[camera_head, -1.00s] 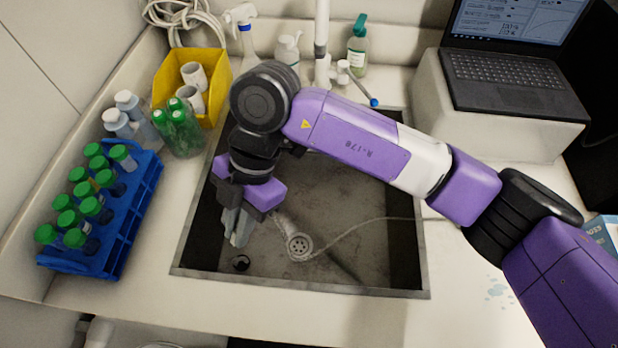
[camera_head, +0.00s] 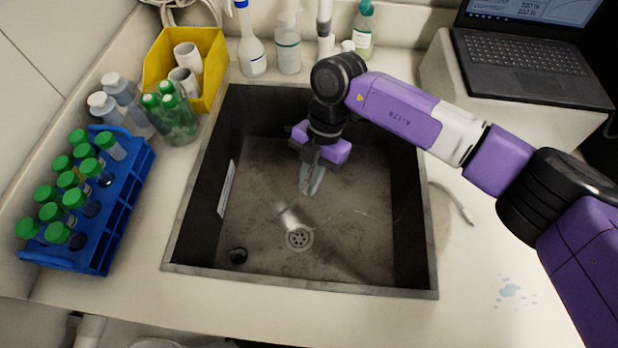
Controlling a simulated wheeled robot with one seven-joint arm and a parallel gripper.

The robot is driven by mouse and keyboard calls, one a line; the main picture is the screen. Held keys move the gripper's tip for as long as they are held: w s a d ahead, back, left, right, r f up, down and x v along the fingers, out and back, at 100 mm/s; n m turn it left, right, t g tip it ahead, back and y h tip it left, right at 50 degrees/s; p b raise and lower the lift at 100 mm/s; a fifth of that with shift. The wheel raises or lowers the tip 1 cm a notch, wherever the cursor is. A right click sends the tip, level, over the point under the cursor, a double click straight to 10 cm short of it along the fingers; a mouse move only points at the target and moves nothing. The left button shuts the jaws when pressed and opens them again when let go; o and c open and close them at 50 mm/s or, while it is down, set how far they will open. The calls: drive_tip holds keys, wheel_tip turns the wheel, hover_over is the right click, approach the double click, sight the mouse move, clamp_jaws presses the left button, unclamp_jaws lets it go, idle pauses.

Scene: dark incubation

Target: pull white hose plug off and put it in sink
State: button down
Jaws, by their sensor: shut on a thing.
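My gripper (camera_head: 310,190) points down inside the sink (camera_head: 300,285), above and behind the drain. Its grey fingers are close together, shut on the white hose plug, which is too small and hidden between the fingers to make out. A thin white hose (camera_head: 455,198) lies on the counter just right of the sink, with its end bent toward the front. The hose end is apart from my gripper.
A blue rack (camera_head: 110,215) of green-capped bottles and a yellow bin (camera_head: 212,58) stand left. A laptop (camera_head: 530,65) is back right.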

wheel_tip(320, 180, down, 10)
drive_tip(key=b, duration=0.9)
drive_tip(key=shift+r+p, duration=0.1)
drive_tip(key=shift+p, duration=0.2)
drive_tip(key=c, duration=1.4)
unclamp_jaws()
drive_tip(key=shift+o, duration=0.2)
wheel_tip(320, 180, up, 7)
drive_tip(key=p, duration=0.7)
